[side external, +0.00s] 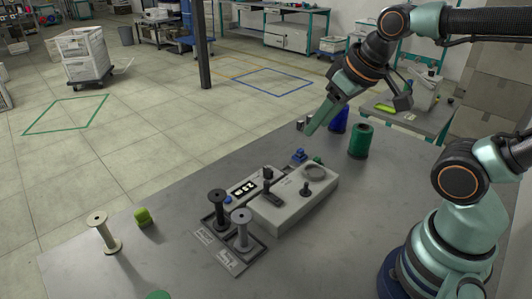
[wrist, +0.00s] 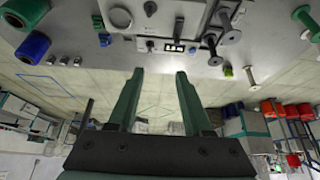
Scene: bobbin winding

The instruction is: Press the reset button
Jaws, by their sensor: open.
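A grey winding machine (side external: 298,208) stands on the table, with a low control panel (side external: 243,189) along its far left side. A small blue button (side external: 228,200) sits at the panel's near end; its label is too small to read, so I cannot confirm it is the reset button. The panel (wrist: 176,47) also shows at the top of the wrist view. My gripper (side external: 308,128) is open and empty, above the table's far edge, beyond the machine and well apart from the panel. Its two green fingers (wrist: 160,72) are spread in the wrist view.
A pale spool (side external: 103,233) and a yellow-green piece (side external: 143,217) are at the left. A green spool (side external: 360,141) and a blue spool (side external: 338,120) stand near my gripper. The front tabletop is mostly clear.

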